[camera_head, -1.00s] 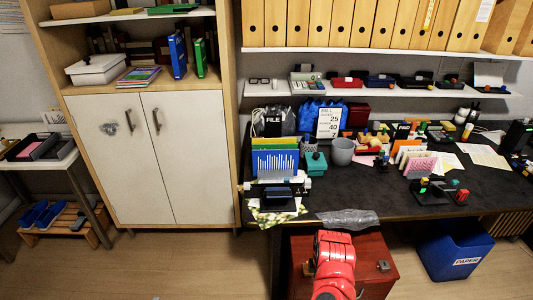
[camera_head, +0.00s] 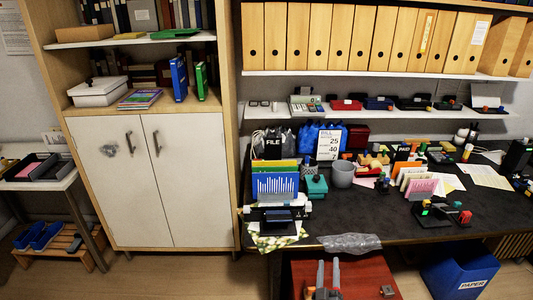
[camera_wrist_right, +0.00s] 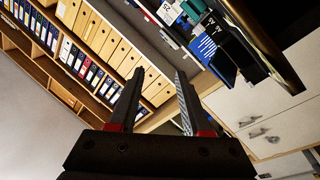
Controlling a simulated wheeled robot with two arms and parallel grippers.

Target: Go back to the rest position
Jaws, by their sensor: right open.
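My right gripper (camera_head: 328,274) shows at the bottom edge of the head view, with two grey fingers pointing up and apart, nothing between them. It is in front of the red drawer cabinet under the desk. In the right wrist view the gripper (camera_wrist_right: 158,98) has its two dark fingers spread and empty, against tilted shelves of binders in the background. My left gripper is in neither view.
The dark desk (camera_head: 385,215) is crowded, with a plastic bag (camera_head: 349,243) at its front edge. Below are the red drawer cabinet (camera_head: 367,278) and a blue paper bin (camera_head: 458,270). A white-doored cabinet (camera_head: 190,190) stands left. Floor (camera_head: 165,275) before it is clear.

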